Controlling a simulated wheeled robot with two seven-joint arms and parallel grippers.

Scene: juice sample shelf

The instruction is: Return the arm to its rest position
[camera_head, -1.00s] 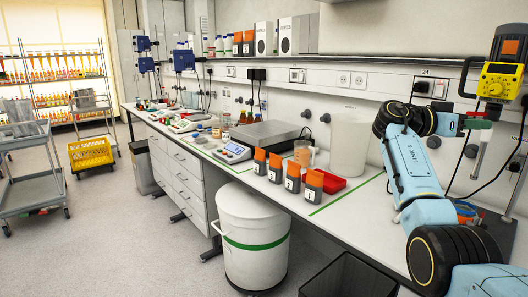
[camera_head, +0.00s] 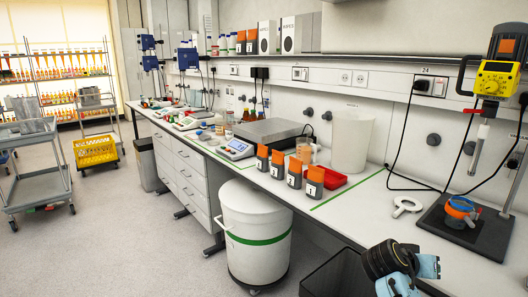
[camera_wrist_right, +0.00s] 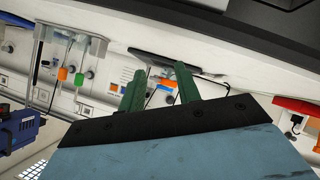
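My right arm (camera_head: 395,270) shows only as a short blue and black piece at the bottom right of the head view, in front of the bench's front edge. My right gripper (camera_wrist_right: 160,72) shows in the wrist view with its two green fingers apart and nothing held between them. It is tilted against the room, with a wall and lab equipment behind it. The right gripper does not show in the head view. My left gripper is in neither view.
A white bin (camera_head: 252,232) and a black bin (camera_head: 340,272) stand before the bench.

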